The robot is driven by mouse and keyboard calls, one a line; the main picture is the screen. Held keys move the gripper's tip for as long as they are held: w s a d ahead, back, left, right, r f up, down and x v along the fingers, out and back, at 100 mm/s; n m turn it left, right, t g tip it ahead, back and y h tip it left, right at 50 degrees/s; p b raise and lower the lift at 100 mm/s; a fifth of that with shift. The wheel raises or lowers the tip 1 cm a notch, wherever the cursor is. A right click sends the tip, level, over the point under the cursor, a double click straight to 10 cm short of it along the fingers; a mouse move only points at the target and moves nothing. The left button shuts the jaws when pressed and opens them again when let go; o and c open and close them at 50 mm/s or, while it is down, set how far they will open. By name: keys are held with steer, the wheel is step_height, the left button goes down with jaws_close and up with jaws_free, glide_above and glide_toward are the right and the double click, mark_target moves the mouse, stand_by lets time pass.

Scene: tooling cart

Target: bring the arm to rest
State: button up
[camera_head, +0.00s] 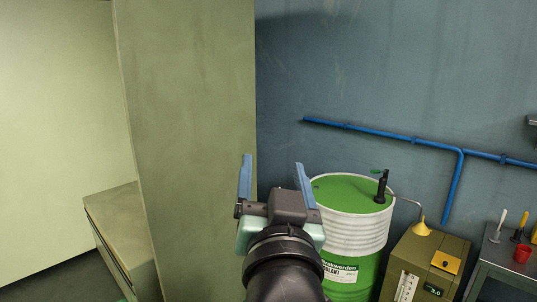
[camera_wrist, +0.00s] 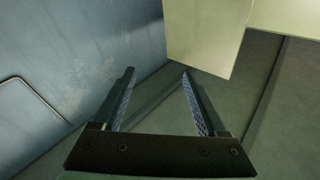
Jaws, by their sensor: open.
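My gripper (camera_head: 272,178) is raised in the lower middle of the head view, with its two blue fingers spread apart and pointing up. Nothing is between the fingers. In the wrist view my gripper (camera_wrist: 158,75) also shows open and empty, against the wall and floor. It touches nothing that I can see.
A green and white drum (camera_head: 350,232) stands behind and right of my gripper. An olive box (camera_head: 425,262) with a yellow funnel is beside it. A grey cart (camera_head: 503,272) carries a red cup (camera_head: 522,253). A pale pillar (camera_head: 190,130) stands left. Blue pipes (camera_head: 385,134) run along the wall.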

step_height(320, 180, down, 7)
steer(key=a+n+g, duration=0.1)
steer(key=n+g, duration=0.1)
steer(key=g, duration=0.1)
steer(key=s+r+t+b, duration=0.7)
steer(key=s+r+t, duration=0.3)
steer(key=s+r, duration=0.4)
step_height(320, 180, up, 3)
steer(key=shift+a+r, duration=0.1)
steer(key=shift+a, duration=0.1)
